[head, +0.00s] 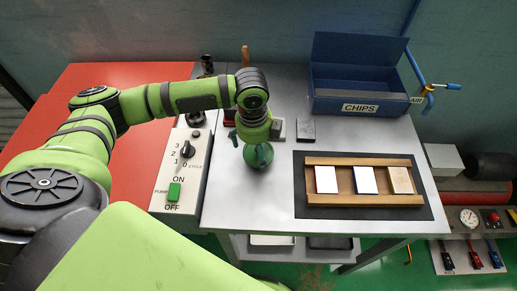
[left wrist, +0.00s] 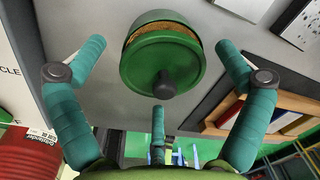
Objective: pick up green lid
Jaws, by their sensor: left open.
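The green lid (left wrist: 158,62) with a dark knob sits on a round green container in the left wrist view. A brown band shows between the lid and the container's other green part. In the head view the green lid (head: 259,158) is on the grey cart top, partly hidden under my left gripper (head: 252,140). My left gripper is open, with its teal fingers spread on either side of the lid and a third finger below it in the left wrist view. No finger clearly touches the lid. My right gripper is not in view.
A control box (head: 183,170) with a green switch stands close on the left. A blue CHIPS bin (head: 358,103) is at the back right. A wooden tray (head: 362,162) with three blocks lies on a dark mat (head: 330,211) to the right. The front middle of the cart top is clear.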

